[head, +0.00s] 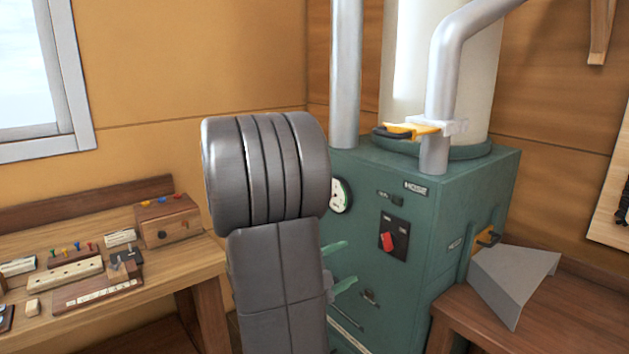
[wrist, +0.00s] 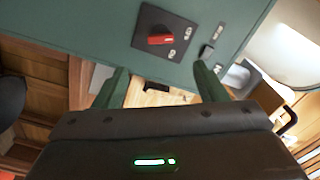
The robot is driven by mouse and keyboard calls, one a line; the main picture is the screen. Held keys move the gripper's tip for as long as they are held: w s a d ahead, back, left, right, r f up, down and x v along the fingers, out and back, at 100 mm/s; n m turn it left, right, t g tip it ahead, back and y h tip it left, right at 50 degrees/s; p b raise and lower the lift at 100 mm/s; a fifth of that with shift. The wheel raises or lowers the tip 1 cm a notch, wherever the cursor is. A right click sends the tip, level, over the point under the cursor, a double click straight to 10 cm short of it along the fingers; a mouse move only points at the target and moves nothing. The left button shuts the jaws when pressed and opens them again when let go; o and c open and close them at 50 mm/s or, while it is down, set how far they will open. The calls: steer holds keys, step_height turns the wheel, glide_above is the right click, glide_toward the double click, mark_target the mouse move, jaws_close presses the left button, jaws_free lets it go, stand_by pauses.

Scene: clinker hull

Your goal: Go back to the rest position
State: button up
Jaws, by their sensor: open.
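My gripper (wrist: 160,88) shows in the wrist view with its two green fingers spread apart and nothing between them. In the head view its green fingers (head: 340,266) show just right of my grey arm, in front of the green machine (head: 400,185). My arm hides part of the machine's left side and most of the gripper. The machine's red switch (head: 388,241) on its black plate also shows in the wrist view (wrist: 160,38), beyond the fingertips. I cannot tell how close the fingers are to the machine's front.
A wooden workbench (head: 150,277) with small blocks, coloured pegs and a wooden box (head: 167,220) stands at left. Grey pipes (head: 346,75) rise from the machine, with a yellow-handled lever (head: 410,130) at one. At right, a grey chute (head: 513,275) sits over a brown table (head: 560,325).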

steer(key=p+x, duration=0.2)
steer(key=x, duration=1.2)
steer(key=shift+r, duration=0.1)
steer(key=shift+a+m+b, duration=0.15)
steer(key=shift+m+b, duration=0.15)
steer(key=shift+m, duration=0.2)
steer(key=shift+s+a+m, duration=0.1)
steer(key=shift+s+m, duration=0.05)
steer(key=shift+m, duration=0.35)
steer(key=m, duration=0.3)
steer(key=shift+m, duration=0.4)
steer(key=m+p, duration=0.2)
steer(key=m, duration=0.4)
steer(key=shift+r, duration=0.15)
steer(key=b, duration=0.1)
glide_toward(384, 241)
steer(key=shift+f+x, duration=0.2)
steer(key=shift+x, duration=1)
steer(key=shift+r, duration=0.1)
